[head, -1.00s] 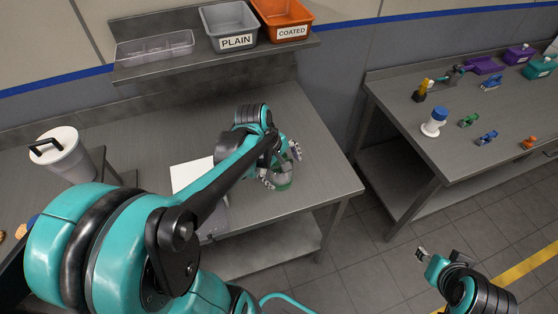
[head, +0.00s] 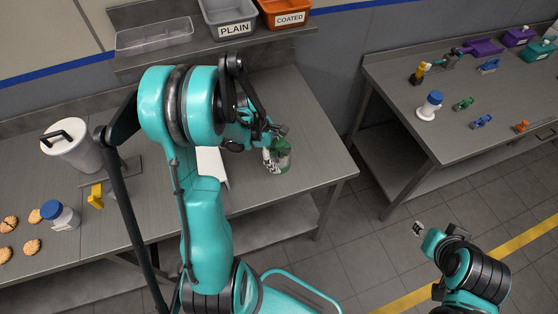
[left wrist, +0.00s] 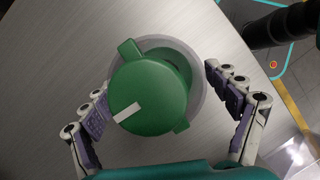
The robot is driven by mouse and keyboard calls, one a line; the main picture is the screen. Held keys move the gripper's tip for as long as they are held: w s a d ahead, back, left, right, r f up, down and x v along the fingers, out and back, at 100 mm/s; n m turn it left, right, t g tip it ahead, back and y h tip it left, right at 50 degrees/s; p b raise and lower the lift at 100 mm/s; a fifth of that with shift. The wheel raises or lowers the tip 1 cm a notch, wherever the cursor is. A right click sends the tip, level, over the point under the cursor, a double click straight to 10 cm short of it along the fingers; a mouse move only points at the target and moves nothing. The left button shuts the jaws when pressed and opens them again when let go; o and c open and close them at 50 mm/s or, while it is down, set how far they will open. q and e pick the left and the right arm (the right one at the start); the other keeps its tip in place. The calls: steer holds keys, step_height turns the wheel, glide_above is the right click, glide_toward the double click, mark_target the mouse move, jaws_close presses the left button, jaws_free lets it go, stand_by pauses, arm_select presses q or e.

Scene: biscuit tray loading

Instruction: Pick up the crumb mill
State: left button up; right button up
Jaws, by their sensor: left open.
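The crumb mill, with a green top and a clear-looking body, stands near the right end of the middle table in the head view (head: 283,160). In the left wrist view the mill (left wrist: 150,95) shows from above, its round green top bearing a white stripe and a grey rim around it. My left gripper (head: 274,148) is open, with one finger on each side of the mill; it also shows in the left wrist view (left wrist: 167,108). Whether the fingers touch it is unclear. My right gripper (head: 419,229) is away from the tables at lower right, too small to read.
A white sheet (head: 210,166) lies left of the mill. A lidded white canister (head: 72,148), a blue-capped jar (head: 60,215) and several biscuits are at left. The PLAIN bin (head: 229,17) and COATED bin (head: 285,12) stand on the rear shelf. The right table (head: 400,92) holds small tools.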

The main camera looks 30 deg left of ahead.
arm_select(q)
steer(key=shift+d+f, duration=0.2)
steer(key=shift+f, duration=0.3)
steer(key=shift+r, duration=0.1)
steer(key=shift+c, duration=0.3)
steer(key=c, duration=1.3)
steer(key=shift+r, duration=0.1)
